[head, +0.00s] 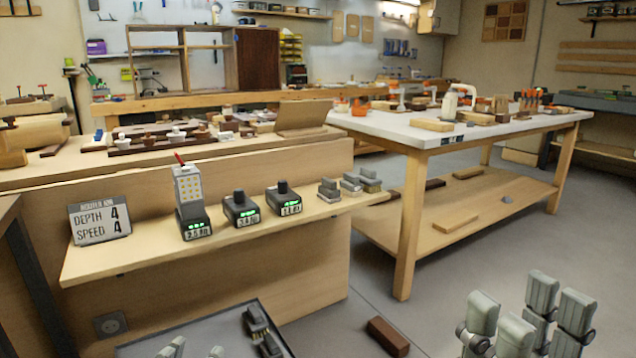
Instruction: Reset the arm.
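My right gripper (529,312) is at the bottom right, its pale grey-green fingers pointing up. The fingers stand apart with nothing between them, over the grey floor. Of my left gripper (194,351) only two pale fingertips show at the bottom edge, in front of a dark-rimmed tray; the rest is out of frame. I cannot tell whether it is open or holds anything.
A wooden shelf (160,252) holds a depth and speed sign (100,220), several chargers (240,210) and grey blocks (362,181). A tray (190,328) holds dark parts. A brown block (388,336) lies on the floor. A white-topped workbench (400,132) stands behind.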

